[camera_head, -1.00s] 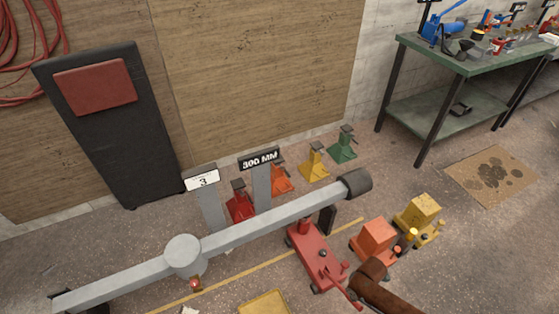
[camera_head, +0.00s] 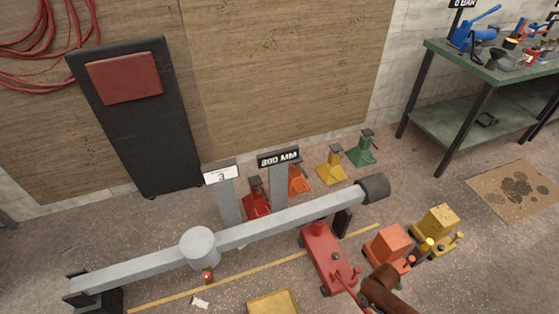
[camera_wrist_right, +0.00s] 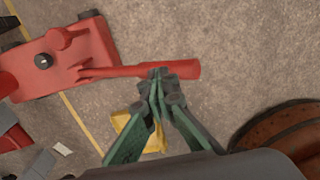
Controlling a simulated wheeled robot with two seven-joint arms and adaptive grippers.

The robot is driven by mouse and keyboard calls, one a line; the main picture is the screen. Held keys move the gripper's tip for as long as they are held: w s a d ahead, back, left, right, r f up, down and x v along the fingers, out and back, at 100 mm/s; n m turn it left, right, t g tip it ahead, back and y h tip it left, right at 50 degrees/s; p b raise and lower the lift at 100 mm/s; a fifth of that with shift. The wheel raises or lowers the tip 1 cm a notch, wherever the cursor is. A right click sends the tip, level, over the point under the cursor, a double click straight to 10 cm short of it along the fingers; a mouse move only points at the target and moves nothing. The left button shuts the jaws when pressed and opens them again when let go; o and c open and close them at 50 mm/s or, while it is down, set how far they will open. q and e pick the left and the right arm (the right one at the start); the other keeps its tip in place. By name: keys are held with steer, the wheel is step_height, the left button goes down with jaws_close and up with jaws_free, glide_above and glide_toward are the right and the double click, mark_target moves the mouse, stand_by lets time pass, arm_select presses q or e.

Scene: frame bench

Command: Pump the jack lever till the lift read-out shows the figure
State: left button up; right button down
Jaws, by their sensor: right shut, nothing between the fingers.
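The red jack (camera_head: 328,258) stands under the right part of a long grey beam (camera_head: 285,220). Its red lever (camera_head: 349,291) points toward the lower right; its far end is hidden in the head view. In the right wrist view the jack (camera_wrist_right: 60,58) is at the upper left and the lever (camera_wrist_right: 120,72) runs rightward. My right gripper (camera_wrist_right: 160,75) is shut and empty, its fingertips overlapping the lever; contact is unclear. A black read-out (camera_head: 278,158) seems to show 300 MM, first digit blurred. A white plate (camera_head: 221,174) shows 3. My left gripper is not in view.
Orange (camera_head: 388,246) and yellow (camera_head: 436,227) blocky units stand right of the jack. Several coloured stands, including a green one (camera_head: 362,150), line the wall. A green bench (camera_head: 490,75) is at upper right. A brown rounded shape (camera_wrist_right: 285,140) is close by.

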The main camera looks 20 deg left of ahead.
steer(key=shift+r+p, duration=1.45)
steer(key=shift+r, duration=1.15)
steer(key=shift+f, duration=0.1)
